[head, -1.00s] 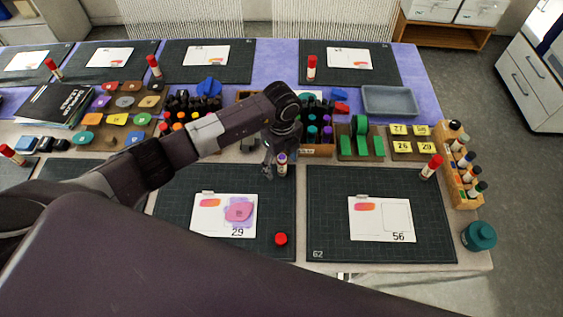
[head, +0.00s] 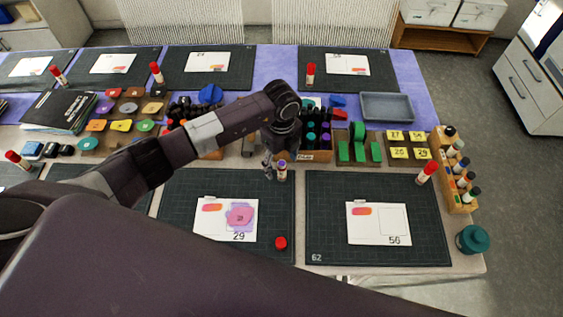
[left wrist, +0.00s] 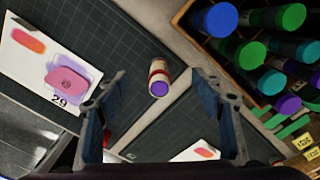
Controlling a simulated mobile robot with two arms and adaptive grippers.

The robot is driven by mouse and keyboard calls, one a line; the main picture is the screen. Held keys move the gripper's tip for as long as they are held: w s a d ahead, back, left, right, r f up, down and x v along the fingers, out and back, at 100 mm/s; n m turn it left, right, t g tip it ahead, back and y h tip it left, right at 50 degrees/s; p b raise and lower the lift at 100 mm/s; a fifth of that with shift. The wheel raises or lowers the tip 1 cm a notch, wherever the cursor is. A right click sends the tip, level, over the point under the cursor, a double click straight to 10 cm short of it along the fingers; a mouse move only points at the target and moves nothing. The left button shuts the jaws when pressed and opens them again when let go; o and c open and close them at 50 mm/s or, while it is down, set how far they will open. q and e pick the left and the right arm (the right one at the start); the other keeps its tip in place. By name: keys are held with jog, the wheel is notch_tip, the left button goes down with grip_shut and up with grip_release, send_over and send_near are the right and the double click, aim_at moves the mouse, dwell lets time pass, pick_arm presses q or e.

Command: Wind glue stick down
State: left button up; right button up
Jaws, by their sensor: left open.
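An uncapped glue stick (head: 282,173) stands upright at the back edge of the mat with the card marked 29. In the left wrist view the glue stick (left wrist: 159,83) shows a white and red body and a purple end facing the camera. My left gripper (head: 274,165) is open beside it in the head view. In the left wrist view the two fingers of the gripper (left wrist: 160,108) are spread wide, with the stick in the gap beyond them, apparently untouched. A red cap (head: 281,243) lies on the same mat. My right gripper is not in view.
The card marked 29 (head: 214,229) carries a pink and purple patch. A wooden marker rack (head: 315,156) stands close behind the glue stick. Capped glue sticks (head: 427,172) stand elsewhere. A teal jar (head: 473,239) is at the right table corner. The mat at right has free room.

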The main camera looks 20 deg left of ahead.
pick_arm(q)
jog(key=shift+r+p, duration=1.4)
jog(key=shift+r, duration=0.5)
